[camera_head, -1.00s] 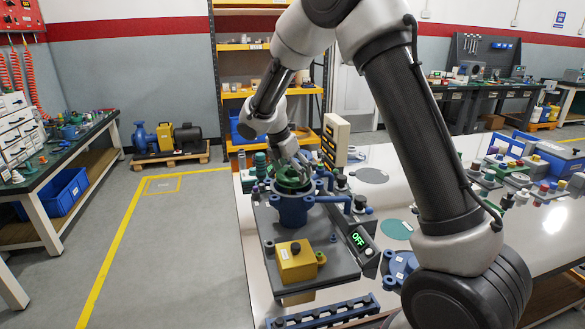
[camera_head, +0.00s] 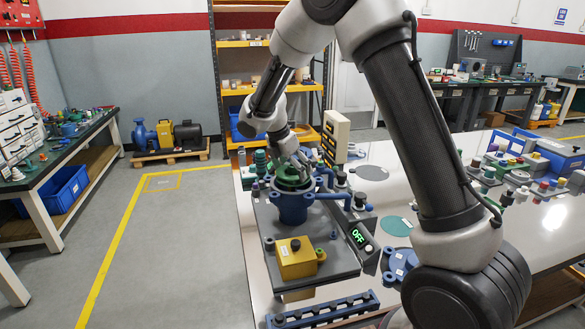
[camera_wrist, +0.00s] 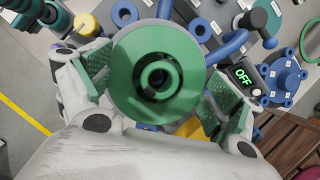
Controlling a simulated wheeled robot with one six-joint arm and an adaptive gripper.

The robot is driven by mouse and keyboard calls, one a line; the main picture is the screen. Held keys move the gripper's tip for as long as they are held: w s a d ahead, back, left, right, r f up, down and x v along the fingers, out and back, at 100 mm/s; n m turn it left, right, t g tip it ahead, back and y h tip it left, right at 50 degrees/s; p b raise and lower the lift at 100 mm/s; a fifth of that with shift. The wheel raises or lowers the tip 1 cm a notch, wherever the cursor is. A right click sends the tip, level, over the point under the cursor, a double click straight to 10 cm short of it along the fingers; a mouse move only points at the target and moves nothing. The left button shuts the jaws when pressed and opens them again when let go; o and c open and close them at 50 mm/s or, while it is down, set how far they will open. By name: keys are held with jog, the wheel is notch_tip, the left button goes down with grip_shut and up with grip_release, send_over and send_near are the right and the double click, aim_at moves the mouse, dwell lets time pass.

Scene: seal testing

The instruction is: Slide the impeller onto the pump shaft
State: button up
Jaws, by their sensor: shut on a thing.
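The green impeller (camera_wrist: 130,85) is a round disc with a ringed hub, seen face-on in the wrist view. In the head view the impeller (camera_head: 291,180) is at the open top of the blue pump housing (camera_head: 292,208), and my gripper (camera_head: 294,163) is just above. The pump shaft is hidden behind the impeller and inside the housing. I cannot tell whether the hub is around the shaft.
The housing stands on a grey test plate (camera_head: 335,262) with a yellow block (camera_head: 297,258) in front and an OFF display (camera_head: 359,237) at right. A blue rack (camera_head: 322,311) lies nearer. A beige control box (camera_head: 335,138) stands behind. Blue pipes flank the housing.

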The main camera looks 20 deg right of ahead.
jog(key=shift+f, duration=0.95)
jog(key=shift+f, duration=0.2)
jog(key=shift+f, duration=0.4)
jog(key=o, duration=1)
jog(key=shift+f, duration=0.1)
jog(key=shift+o, duration=0.2)
jog(key=shift+r, duration=2.5)
